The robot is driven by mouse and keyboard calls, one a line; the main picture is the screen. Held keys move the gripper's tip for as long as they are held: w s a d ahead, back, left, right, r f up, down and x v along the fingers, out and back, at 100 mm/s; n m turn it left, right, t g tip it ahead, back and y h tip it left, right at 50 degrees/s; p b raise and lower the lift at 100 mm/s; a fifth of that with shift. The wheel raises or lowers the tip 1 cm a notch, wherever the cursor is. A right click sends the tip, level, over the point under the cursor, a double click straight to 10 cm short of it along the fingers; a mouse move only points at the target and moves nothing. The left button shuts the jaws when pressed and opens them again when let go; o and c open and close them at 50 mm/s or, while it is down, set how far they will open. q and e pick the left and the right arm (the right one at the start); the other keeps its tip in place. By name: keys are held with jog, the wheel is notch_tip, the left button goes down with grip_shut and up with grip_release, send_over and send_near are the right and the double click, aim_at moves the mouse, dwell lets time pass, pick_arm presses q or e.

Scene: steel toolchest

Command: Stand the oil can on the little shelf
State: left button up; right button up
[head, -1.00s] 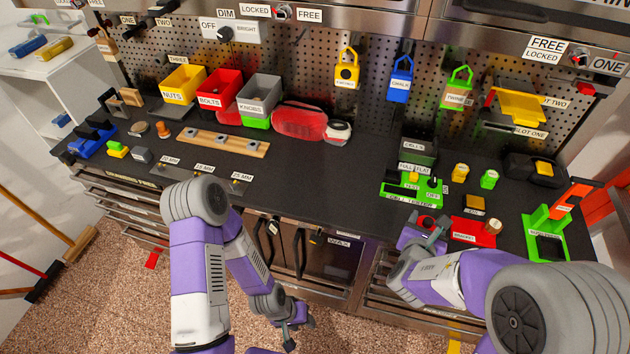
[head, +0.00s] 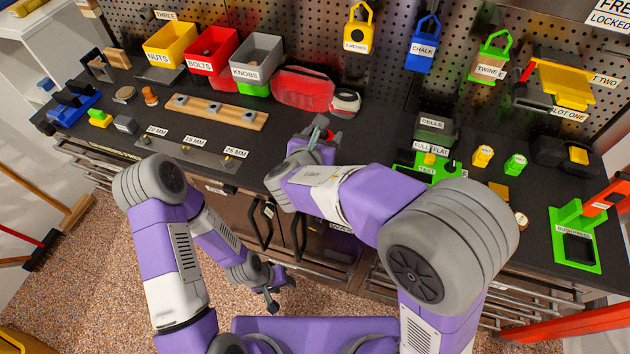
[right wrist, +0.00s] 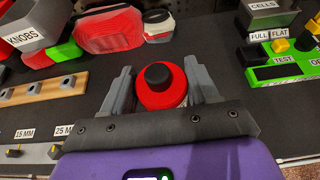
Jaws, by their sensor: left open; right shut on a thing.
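A round red thing with a black cap (right wrist: 160,84), which looks like the oil can, sits between the fingers of my right gripper (right wrist: 158,92) in the right wrist view. In the head view my right gripper (head: 318,142) is shut on it over the middle of the bench, in front of the red pouch; only a bit of red shows. A yellow shelf-like bracket (head: 566,82) on the pegboard at right, near SLOT ONE and TWO labels, may be the little shelf. My left gripper (head: 272,296) is open and empty, low in front of the cabinet.
The red pouch (head: 302,88) lies behind my right gripper. The green tester (head: 425,168), cells box (head: 436,128) and small yellow and green cells stand to the right. A green press (head: 577,235) stands far right. Hanging containers line the pegboard.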

jog(key=f, duration=0.2)
jog(key=a+f+b, duration=0.1)
jog(key=f, duration=0.1)
jog(key=f+b, duration=0.1)
jog(key=f, duration=0.1)
jog(key=shift+s+a, duration=0.1)
jog(key=shift+a, duration=0.2)
jog(key=shift+f+b, duration=0.75)
jog(key=shift+f, duration=1.25)
jog(key=shift+f, duration=0.15)
jog(key=o, duration=1.2)
